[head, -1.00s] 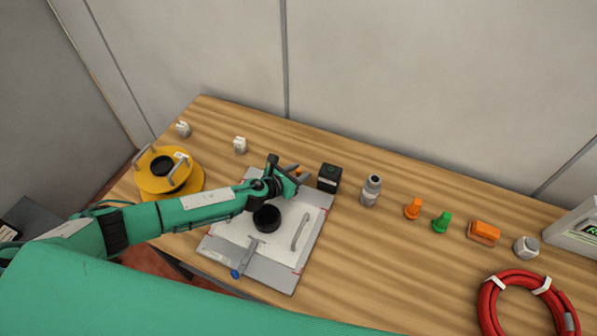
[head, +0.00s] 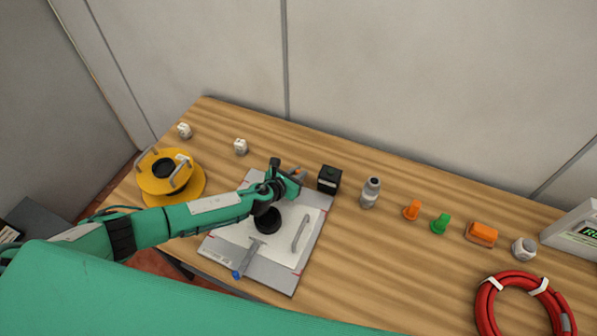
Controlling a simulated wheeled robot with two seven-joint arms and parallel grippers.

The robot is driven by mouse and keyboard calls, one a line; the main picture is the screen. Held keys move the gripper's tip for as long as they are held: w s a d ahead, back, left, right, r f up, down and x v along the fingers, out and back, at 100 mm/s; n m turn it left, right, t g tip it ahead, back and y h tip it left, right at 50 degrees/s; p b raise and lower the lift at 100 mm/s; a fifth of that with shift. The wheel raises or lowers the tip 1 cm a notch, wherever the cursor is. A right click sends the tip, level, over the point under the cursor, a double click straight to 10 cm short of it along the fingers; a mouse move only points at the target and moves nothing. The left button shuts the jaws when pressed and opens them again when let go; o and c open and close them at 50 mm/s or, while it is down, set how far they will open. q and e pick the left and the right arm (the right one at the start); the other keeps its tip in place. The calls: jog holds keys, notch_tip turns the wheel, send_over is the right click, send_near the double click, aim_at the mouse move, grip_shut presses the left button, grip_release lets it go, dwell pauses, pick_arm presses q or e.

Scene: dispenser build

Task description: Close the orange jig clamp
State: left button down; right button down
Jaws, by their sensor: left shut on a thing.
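The jig is a grey plate (head: 273,279) with a white panel on top, and it lies on the table at the left of centre. The orange clamp (head: 297,171) is at the jig's back edge. Only a small orange bit of it shows, as my left gripper hides the rest. My left gripper (head: 299,180) is at this clamp, shut on it. How far the clamp is closed cannot be seen. A second clamp with a blue tip (head: 238,273) lies at the jig's front edge. My right gripper is not in view.
A black round part (head: 267,219) and a grey bar handle (head: 301,233) are on the jig. A black block (head: 329,179) stands close to the right of my gripper. A yellow spool (head: 180,190) is at the left, a grey bottle (head: 371,192) and red coil (head: 487,312) at the right.

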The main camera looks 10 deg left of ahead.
pick_arm(q)
jog(key=n+y, duration=0.1)
jog(key=n+y+p, duration=0.1)
jog(key=shift+w+a+r+t+y+p, duration=0.1)
jog(key=shift+w+a+t+y+p, duration=0.1)
jog(key=shift+a+t+y+p, duration=0.1)
jog(key=shift+w+a+n+y+p, duration=0.1)
jog(key=shift+a+n+y+p, duration=0.2)
jog(key=shift+n+y, duration=0.5)
jog(key=shift+w+a+n+y+p, duration=0.1)
jog(key=shift+a+n+y+p, duration=0.15)
jog(key=shift+n+y, duration=0.5)
jog(key=shift+t, duration=0.3)
jog(key=c, duration=1.4)
grip_release()
jog(key=shift+o, duration=0.2)
jog(key=shift+s, duration=0.45)
jog(key=b+v, duration=0.1)
jog(key=v, duration=1.2)
jog(key=shift+w+d+r+b, duration=0.1)
jog(key=shift+b, duration=0.3)
